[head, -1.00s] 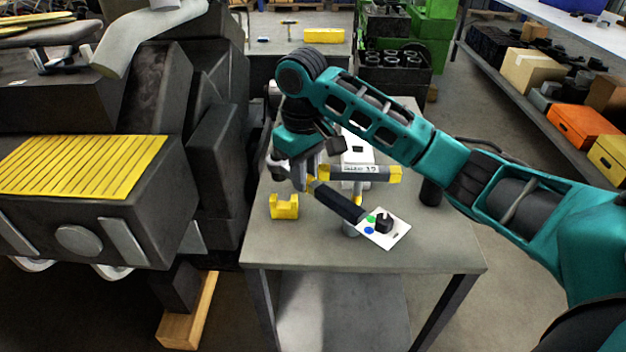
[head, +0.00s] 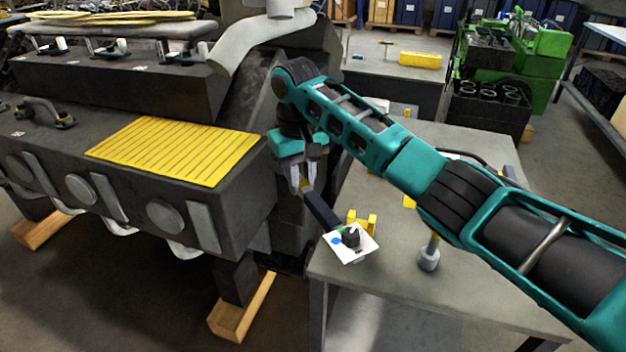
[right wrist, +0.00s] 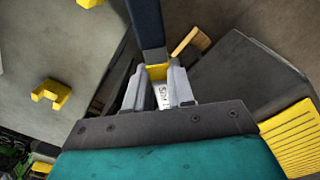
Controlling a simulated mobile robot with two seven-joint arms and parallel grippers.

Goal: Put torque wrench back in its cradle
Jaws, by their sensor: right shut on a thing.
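My right gripper (head: 304,186) is shut on the torque wrench (head: 321,211), just beyond the left edge of the table. The dark handle slants down to the right, with a yellow collar at the jaws. A white plate (head: 348,255) with a black knob and green and blue spots shows at its lower end. In the right wrist view, the handle (right wrist: 147,24) runs up out of frame and pale lettering shows between the jaws (right wrist: 158,90). A yellow U-shaped cradle block (head: 362,220) stands behind the plate. Another yellow block (right wrist: 50,94) shows on the table. My left gripper is out of view.
The engine block with a yellow ribbed cover (head: 175,150) stands close left of the gripper. A grey cylinder (head: 429,259) stands on the table (head: 400,290), whose front is otherwise clear. My right arm hides the table's middle. Wooden blocks (head: 240,312) lie on the floor.

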